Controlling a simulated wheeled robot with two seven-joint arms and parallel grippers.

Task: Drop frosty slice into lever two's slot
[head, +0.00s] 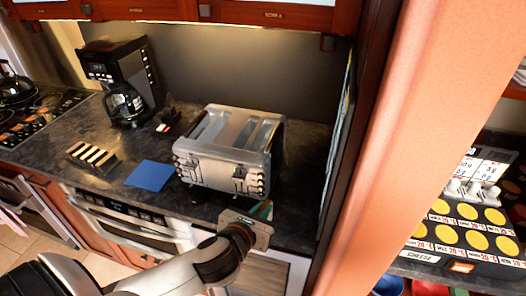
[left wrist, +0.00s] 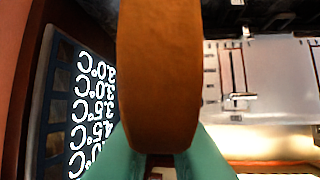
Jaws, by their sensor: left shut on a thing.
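My left gripper (head: 262,210) is in front of the toaster's right front corner, above the counter's front edge. In the left wrist view its teal fingers (left wrist: 163,158) are shut on a brown bread slice (left wrist: 160,75), seen edge-on. I cannot make out frost on it, and in the head view the slice is mostly hidden by the gripper. The silver toaster (head: 217,172) stands on the counter with long slots on top and levers on its front. Its front and a lever also show in the left wrist view (left wrist: 285,75). My right gripper is out of view.
A coffee maker (head: 138,65), a blue square (head: 150,175) and a striped block (head: 92,157) are on the dark counter (head: 190,205) left of the toaster. A wall panel at right shows temperatures in the left wrist view (left wrist: 90,105). An orange-brown post (head: 405,130) stands right of the counter.

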